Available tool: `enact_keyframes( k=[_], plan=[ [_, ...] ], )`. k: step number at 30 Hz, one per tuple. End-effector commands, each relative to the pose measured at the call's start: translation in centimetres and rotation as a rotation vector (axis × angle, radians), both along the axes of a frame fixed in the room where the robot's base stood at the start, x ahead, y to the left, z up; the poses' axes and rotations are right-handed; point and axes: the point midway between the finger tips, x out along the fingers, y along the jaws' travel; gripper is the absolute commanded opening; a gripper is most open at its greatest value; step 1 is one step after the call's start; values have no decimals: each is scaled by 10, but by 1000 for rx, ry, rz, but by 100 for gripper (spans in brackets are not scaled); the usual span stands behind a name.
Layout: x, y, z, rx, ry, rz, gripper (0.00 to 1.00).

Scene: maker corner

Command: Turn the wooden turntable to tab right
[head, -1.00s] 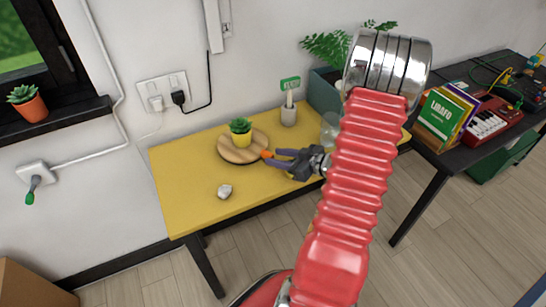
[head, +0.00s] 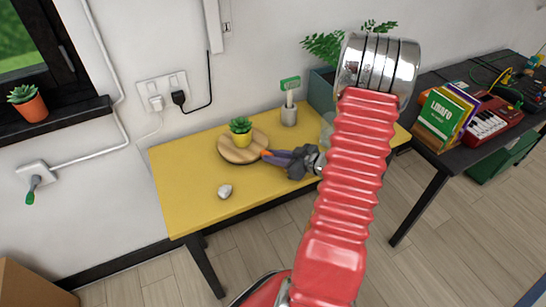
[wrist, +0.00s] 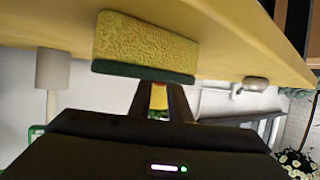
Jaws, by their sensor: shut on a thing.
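The wooden turntable (head: 232,155) is a round pale disc lying on the yellow table (head: 185,188) in the head view. A small succulent in a yellow pot (head: 241,139) stands on it. Its orange tab (head: 265,153) is at the right rim, mostly covered by my fingertips. My gripper (head: 269,156) reaches in from the right and is shut on the tab. In the wrist view, which is upside down, the fingers (wrist: 160,101) frame the yellow pot behind; the grip itself is hard to make out.
A yellow and green sponge (wrist: 145,42) shows close by in the wrist view. A pale stone (head: 225,191) lies in front of the turntable. A grey cup with a green sign (head: 289,115) stands behind. A planter (head: 322,90) is at the back right. The table's front left is clear.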

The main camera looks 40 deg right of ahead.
Motion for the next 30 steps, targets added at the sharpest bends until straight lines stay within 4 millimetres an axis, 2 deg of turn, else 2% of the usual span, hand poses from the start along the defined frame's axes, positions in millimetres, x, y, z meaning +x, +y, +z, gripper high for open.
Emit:
enact_keyframes(
  k=[11, 12, 30],
  plan=[
    [0, 0, 0, 0, 0, -1, 0],
    [0, 4, 0, 0, 0, 1, 0],
    [2, -8, 0, -1, -1, -4, 0]
  ],
)
